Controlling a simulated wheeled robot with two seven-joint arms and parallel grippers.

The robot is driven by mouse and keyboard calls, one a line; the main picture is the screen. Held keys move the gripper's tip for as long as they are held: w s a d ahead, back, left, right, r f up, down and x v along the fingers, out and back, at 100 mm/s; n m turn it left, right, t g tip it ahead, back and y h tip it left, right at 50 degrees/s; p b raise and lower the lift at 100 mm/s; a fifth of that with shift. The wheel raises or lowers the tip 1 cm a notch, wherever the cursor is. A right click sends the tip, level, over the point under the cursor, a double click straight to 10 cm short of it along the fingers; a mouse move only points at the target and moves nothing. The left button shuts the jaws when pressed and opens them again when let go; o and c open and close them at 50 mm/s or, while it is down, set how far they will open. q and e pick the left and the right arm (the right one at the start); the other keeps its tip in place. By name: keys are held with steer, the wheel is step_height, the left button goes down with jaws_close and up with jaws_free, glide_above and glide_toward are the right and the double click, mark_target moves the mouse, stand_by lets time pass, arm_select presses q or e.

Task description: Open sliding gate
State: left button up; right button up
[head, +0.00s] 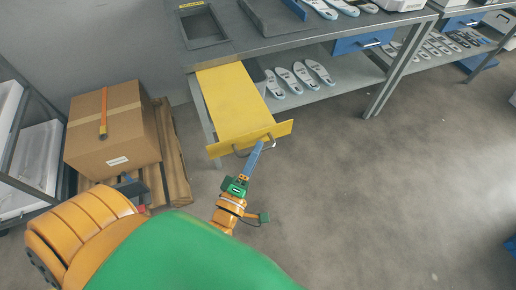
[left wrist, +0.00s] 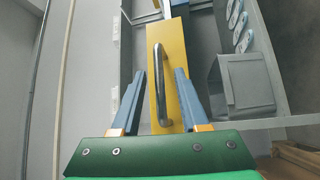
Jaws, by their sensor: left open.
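The yellow sliding gate (head: 232,98) is a long yellow panel sticking out from under the workbench, with an upright front plate (head: 278,131) and a curved metal handle (head: 240,151). My left gripper (head: 258,147) is at the handle, its blue fingers pointing at the front plate. In the left wrist view the handle (left wrist: 158,75) stands between the two open fingers (left wrist: 160,78), with a gap on each side. The handle is partly hidden by the fingers in the head view. My right gripper is not in view.
The grey workbench (head: 290,38) has a lower shelf with several insoles (head: 301,74) to the right of the gate. A cardboard box (head: 120,128) on a wooden pallet (head: 175,165) stands at the left, near my arm.

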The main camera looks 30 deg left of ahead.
arm_select(q)
steer(key=s, duration=0.5)
steer(key=shift+s+d+f, duration=0.25)
steer(key=shift+s+f, duration=0.05)
